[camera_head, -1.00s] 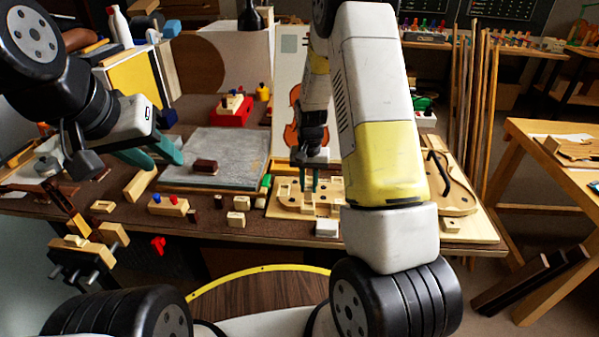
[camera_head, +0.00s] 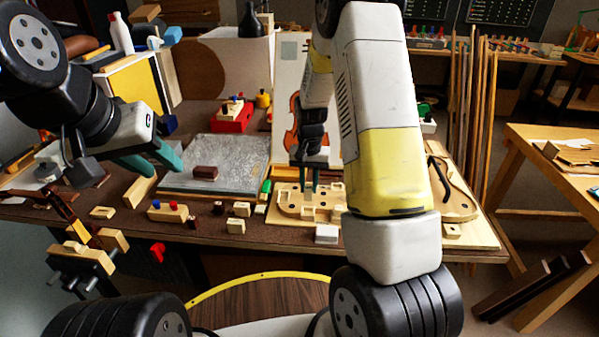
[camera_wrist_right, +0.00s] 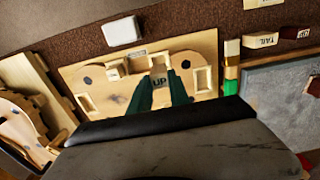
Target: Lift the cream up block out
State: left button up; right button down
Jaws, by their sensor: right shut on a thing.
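The cream UP block (camera_wrist_right: 158,77) shows in the right wrist view between the green fingers of my right gripper (camera_wrist_right: 162,90), which is shut on it. The block is over the wooden form board (camera_wrist_right: 205,45); the fingers hide much of it, and I cannot tell whether it still touches its recess. In the head view my right gripper (camera_head: 309,182) points down at the same board (camera_head: 290,212). My left gripper (camera_head: 153,160) is open and empty, left of the grey slab.
The grey slab (camera_head: 230,158) carries a dark block (camera_head: 205,172). A white block (camera_head: 326,234) lies at the board's front. Loose blocks, including a cream TAIL block (camera_wrist_right: 260,41), lie left of the board in the head view. A violin-shaped piece (camera_head: 448,195) lies to the right.

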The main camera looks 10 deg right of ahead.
jog(key=shift+r, duration=3.3)
jog(key=shift+f, duration=0.1)
